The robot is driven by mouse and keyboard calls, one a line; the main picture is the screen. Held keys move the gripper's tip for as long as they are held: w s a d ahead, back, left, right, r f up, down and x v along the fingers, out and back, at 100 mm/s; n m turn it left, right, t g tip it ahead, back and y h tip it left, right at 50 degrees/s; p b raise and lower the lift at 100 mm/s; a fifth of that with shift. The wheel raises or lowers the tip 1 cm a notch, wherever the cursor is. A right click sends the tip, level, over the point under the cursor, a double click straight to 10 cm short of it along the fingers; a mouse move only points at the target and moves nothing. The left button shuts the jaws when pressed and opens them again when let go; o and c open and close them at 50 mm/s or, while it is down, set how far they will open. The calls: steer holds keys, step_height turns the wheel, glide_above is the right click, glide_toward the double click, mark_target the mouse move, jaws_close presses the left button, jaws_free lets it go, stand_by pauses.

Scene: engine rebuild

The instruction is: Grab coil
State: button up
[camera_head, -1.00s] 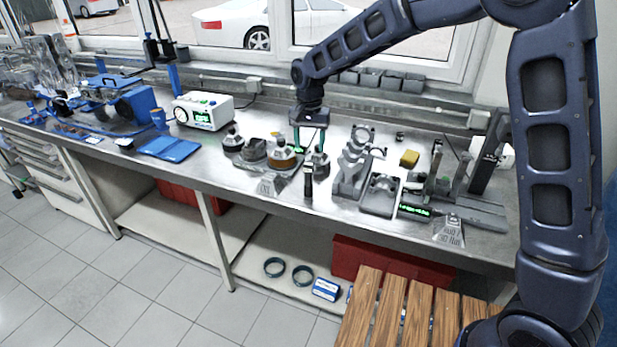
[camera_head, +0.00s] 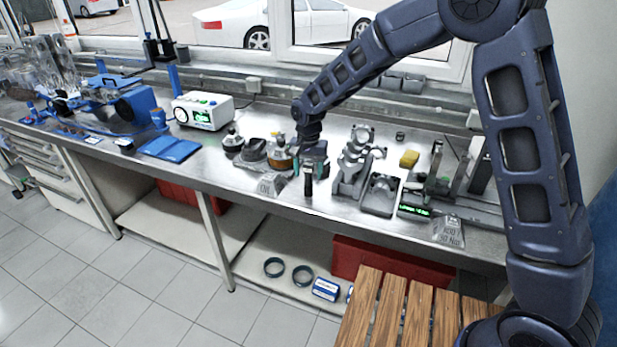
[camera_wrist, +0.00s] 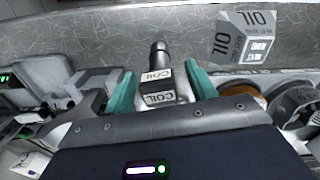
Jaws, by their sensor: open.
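The coil (camera_wrist: 158,75) carries white labels reading COIL and has a dark cylindrical end. In the wrist view it lies between the teal fingers of my gripper (camera_wrist: 163,86), with gaps at the sides. In the head view my gripper (camera_head: 311,170) is low over the bench, with its open fingers around the coil. The coil's dark end (camera_head: 308,187) shows just in front of the fingers; the rest is hidden behind the gripper.
An oil sign (camera_head: 268,184) and round parts with an amber vessel (camera_head: 279,158) stand close on the left. A grey stand (camera_head: 352,172) and a grey tray (camera_head: 381,194) are close on the right.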

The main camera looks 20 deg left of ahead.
steer(key=shift+f, duration=0.35)
steer(key=c, duration=1.1)
steer(key=shift+r, duration=0.15)
